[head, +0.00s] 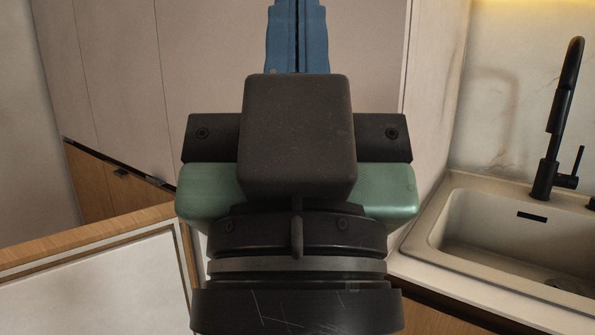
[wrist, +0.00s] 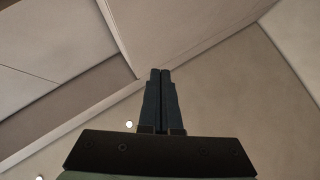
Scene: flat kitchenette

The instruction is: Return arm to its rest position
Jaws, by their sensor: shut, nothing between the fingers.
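My gripper (head: 297,35) stands in the middle of the head view with its blue fingers pointing up. The fingers are pressed together along a thin seam, with nothing between them. In the wrist view my gripper (wrist: 160,72) also shows both fingers side by side and shut. The fingertips are cut off by the top edge of the head view. My wrist and the gripper's dark and green body fill the centre of the head view and hide what is behind them.
Tall pale cabinet doors (head: 205,50) stand behind my gripper. A sink (head: 455,215) with a black faucet (head: 553,150) is at the right. A wood-edged panel (head: 85,285) with a pale surface is at the lower left. The wrist view shows pale flat surfaces (wrist: 235,85) around the fingers.

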